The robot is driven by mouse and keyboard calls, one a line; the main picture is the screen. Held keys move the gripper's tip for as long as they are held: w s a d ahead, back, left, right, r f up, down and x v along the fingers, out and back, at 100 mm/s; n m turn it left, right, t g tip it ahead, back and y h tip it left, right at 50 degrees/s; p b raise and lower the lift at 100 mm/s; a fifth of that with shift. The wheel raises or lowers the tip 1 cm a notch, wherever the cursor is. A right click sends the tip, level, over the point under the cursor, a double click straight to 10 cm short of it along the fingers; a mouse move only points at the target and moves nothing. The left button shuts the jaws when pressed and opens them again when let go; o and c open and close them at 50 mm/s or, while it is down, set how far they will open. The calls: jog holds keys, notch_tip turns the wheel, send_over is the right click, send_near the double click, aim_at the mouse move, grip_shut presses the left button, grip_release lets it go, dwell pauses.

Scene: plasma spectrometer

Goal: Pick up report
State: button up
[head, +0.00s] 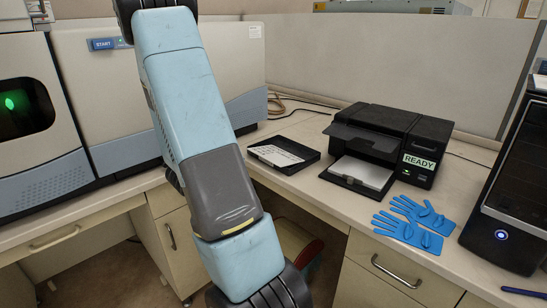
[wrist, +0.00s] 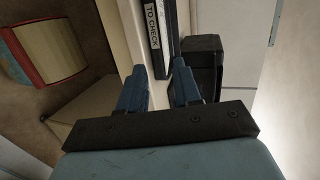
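No sheet is marked as the report in these views. A white sheet (head: 362,173) lies on the front tray of the black printer (head: 392,138), which shows a READY sign. A shallow black tray (head: 283,153) left of the printer has a white, written-on surface, either paper or a label. In the wrist view, a TO CHECK label (wrist: 153,27) shows on a dark edge beyond my fingers. My gripper (wrist: 158,85) is open, with its two blue fingers apart and nothing visible between them. In the head view its fingers are out of frame.
Blue gloves (head: 412,221) lie on the counter right of the printer's tray. A black computer case (head: 512,185) stands at the right, and a large spectrometer (head: 85,105) at the left. A red-edged bin (wrist: 50,48) is below counter level. Bare counter (head: 322,188) lies in front of the black tray.

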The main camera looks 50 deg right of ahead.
jog(key=shift+m+g+h, duration=0.3)
jog(key=shift+m+g, duration=0.2)
jog(key=shift+s+f+x, duration=0.15)
jog(key=shift+s+x, duration=0.05)
jog(key=shift+x, duration=2.25)
jog(key=shift+s+f+x, duration=0.1)
jog(key=shift+s+x, duration=0.15)
jog(key=shift+x, duration=2.2)
jog(key=shift+s+f+x, duration=0.15)
jog(key=shift+s+x, duration=0.05)
jog(key=shift+x, duration=2.25)
jog(key=shift+a, duration=0.15)
grip_shut()
